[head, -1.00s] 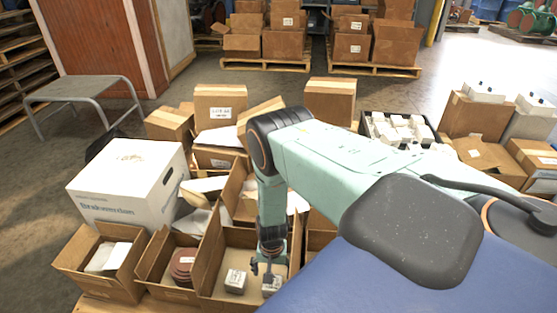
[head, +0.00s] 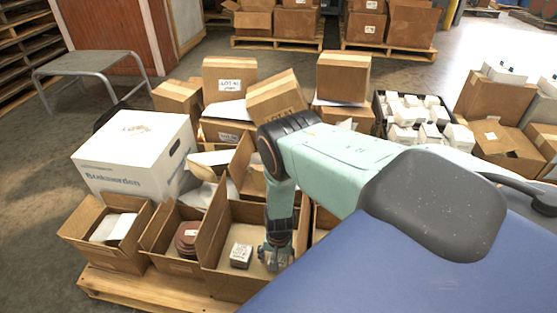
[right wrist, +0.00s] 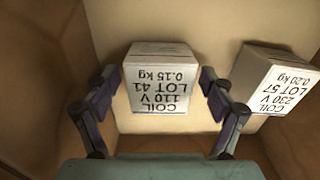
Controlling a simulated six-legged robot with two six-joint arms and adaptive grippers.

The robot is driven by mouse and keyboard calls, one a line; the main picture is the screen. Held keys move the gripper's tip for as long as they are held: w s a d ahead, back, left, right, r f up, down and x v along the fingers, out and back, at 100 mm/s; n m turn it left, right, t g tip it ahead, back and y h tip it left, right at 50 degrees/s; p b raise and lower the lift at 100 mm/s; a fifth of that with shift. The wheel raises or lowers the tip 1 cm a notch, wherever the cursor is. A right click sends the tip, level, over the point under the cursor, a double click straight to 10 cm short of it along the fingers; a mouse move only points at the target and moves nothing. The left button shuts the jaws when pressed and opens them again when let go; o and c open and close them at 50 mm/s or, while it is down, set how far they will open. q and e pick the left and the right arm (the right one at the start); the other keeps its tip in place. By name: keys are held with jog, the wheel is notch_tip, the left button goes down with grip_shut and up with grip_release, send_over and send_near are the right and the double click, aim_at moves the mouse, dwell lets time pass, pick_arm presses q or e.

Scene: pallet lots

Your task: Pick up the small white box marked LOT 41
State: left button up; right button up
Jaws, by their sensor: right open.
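The small white box marked LOT 41 (right wrist: 158,90) sits in an open cardboard box (head: 225,283), its printed label upside down in the right wrist view. My right gripper (right wrist: 160,84) is open, one finger on each side of this box with gaps to both sides. In the head view my right gripper (head: 275,260) reaches down into the cardboard box and hides LOT 41. A second small white box, marked LOT 57 (right wrist: 272,82), stands beside it; it also shows left of the gripper in the head view (head: 240,256). My left gripper is not in view.
Cardboard walls rise close around the gripper. An open box with reddish-brown discs (head: 187,236) and a large white carton (head: 135,155) stand to the left. A crate of white boxes (head: 378,110) is at the back right.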

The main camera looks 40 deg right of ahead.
jog(key=shift+r, duration=0.1)
jog(key=c, duration=1.3)
